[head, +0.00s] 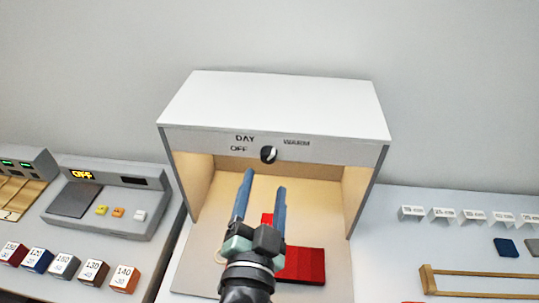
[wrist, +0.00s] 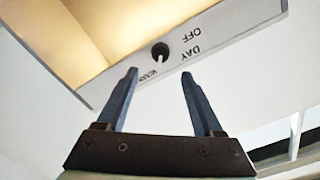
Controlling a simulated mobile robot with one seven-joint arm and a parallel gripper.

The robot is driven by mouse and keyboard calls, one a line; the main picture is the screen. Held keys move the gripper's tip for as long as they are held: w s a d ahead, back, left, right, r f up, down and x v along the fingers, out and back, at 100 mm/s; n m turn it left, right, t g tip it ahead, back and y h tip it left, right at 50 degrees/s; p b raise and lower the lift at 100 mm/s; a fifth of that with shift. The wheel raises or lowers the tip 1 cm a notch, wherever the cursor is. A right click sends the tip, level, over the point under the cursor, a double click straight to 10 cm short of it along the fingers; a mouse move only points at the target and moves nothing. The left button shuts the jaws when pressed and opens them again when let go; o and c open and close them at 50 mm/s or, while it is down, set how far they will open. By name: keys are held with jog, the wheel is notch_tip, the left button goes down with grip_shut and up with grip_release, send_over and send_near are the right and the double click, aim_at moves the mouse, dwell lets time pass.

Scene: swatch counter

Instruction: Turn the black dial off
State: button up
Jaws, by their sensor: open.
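The black dial (head: 268,154) is on the front panel of a white light booth (head: 275,105), among the labels OFF, DAY and WARM. Its white pointer slants up and right, seemingly toward WARM. The wrist view shows the dial (wrist: 160,51) too, with the panel turned around and the pointer on the WARM side. The booth's inside glows warm yellow. My gripper (head: 264,180) is open and empty, in front of and below the dial in the head view. In the wrist view my gripper (wrist: 159,72) has the dial ahead, between its fingertips and apart from them.
Red swatches (head: 302,265) lie on the booth floor, partly behind my gripper. A grey device (head: 110,195) showing OFF and several numbered blocks (head: 65,265) stand left. A wooden rack (head: 430,285), a blue swatch (head: 507,247) and small labelled tags (head: 442,214) are right.

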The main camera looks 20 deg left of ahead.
aim_at(270, 158)
jog(key=p+x, duration=0.1)
jog(key=x, duration=0.5)
jog(key=shift+w+a+p, duration=0.1)
jog(key=shift+w+p, duration=0.2)
jog(key=shift+w, duration=0.05)
grip_shut()
